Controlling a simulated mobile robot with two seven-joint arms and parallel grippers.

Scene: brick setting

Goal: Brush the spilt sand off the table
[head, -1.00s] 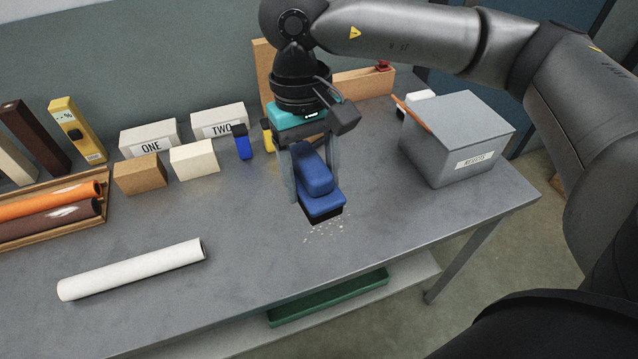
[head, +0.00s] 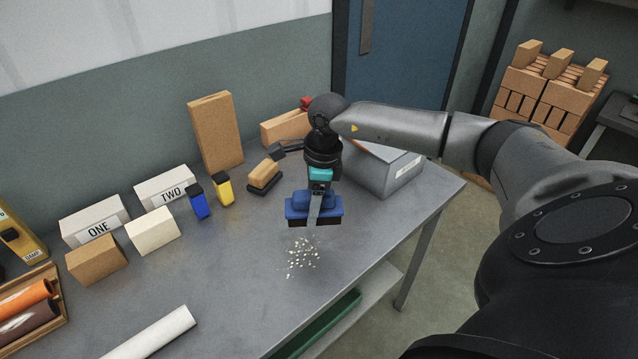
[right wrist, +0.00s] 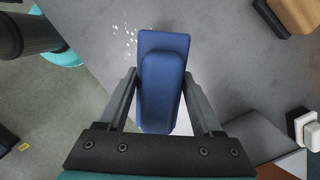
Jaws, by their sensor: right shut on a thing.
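My right gripper (head: 315,212) is shut on a blue brush (head: 298,208) with a dark underside. In the head view the brush is just behind the spilt sand (head: 303,257), a loose patch of pale grains on the grey table (head: 235,290). I cannot tell whether the brush touches the table. In the right wrist view the blue brush (right wrist: 163,85) sits between the two fingers, and some grains (right wrist: 127,36) show beside its far end. My left gripper is not in view.
A grey box (head: 385,172) stands behind the brush at the right. A wooden-handled brush (head: 264,177), blue (head: 198,202) and yellow (head: 222,190) items and blocks marked ONE (head: 95,220) and TWO (head: 165,187) stand behind left. A white roll (head: 150,335) lies in front. A green tray (head: 325,318) is below the table edge.

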